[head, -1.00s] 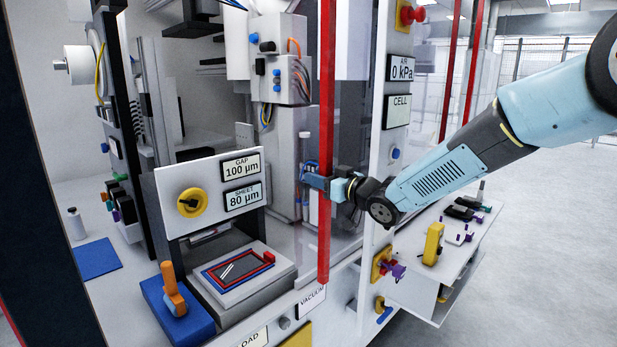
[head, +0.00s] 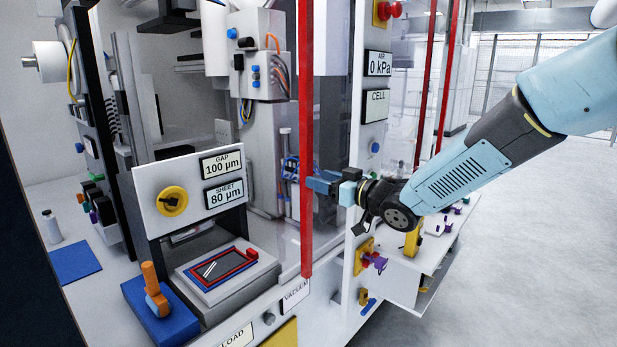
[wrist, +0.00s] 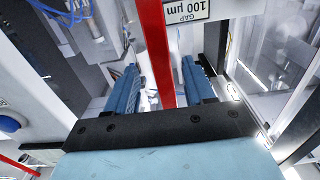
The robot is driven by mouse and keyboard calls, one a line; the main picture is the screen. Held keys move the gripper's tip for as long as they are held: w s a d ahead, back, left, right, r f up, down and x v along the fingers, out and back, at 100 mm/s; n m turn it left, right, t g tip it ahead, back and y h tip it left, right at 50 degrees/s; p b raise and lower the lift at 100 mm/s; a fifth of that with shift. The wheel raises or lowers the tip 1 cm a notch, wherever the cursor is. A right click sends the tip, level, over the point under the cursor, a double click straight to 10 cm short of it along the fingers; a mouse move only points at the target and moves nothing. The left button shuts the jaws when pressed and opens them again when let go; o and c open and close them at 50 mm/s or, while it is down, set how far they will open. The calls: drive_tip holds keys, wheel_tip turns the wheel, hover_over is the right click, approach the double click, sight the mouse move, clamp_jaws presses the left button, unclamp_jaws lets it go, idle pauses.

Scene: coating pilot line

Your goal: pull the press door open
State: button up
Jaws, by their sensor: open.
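The press door is a clear pane with a tall red vertical bar (head: 306,120) along its edge, standing at the front of the press in the head view. In the wrist view my open gripper (wrist: 159,68) has one blue finger on each side of the red bar (wrist: 155,45). The bar shows in the gap with space on both sides; how deep it sits between the fingers is unclear. I see no grip on it.
A white column with an air display (head: 378,63) and a red button stands right of the door. A side shelf (head: 405,275) with a yellow tool lies below my arm. Open floor lies right.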

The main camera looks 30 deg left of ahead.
drive_tip(key=v, duration=0.6)
drive_tip(key=shift+d, duration=0.15)
drive_tip(key=shift+w, duration=0.1)
drive_tip(key=w+d+r+m+t+h, duration=0.1)
drive_tip(key=w+d+m+t+h, duration=0.2)
drive_tip(key=d, duration=0.5)
drive_tip(key=w+d+r+m+t+h, duration=0.1)
drive_tip(key=w+d+r+t+h, duration=0.2)
drive_tip(key=d, duration=0.4)
drive_tip(key=s+d+m+t+h, duration=0.2)
drive_tip(key=d+m+h, duration=0.45)
drive_tip(key=d, duration=0.95)
drive_tip(key=s+d+f+m+g+h, duration=0.1)
drive_tip(key=s+d+m+g+h, duration=0.1)
drive_tip(key=s+d, duration=0.6)
drive_tip(key=s+d+f+m+g+h, duration=0.1)
drive_tip(key=s+d+m+g+h, duration=0.2)
drive_tip(key=s+d, duration=0.6)
drive_tip(key=s+g, duration=0.1)
drive_tip(key=s, duration=0.5)
drive_tip(key=shift+s+d+f, duration=0.3)
drive_tip(key=shift+s+f, duration=0.1)
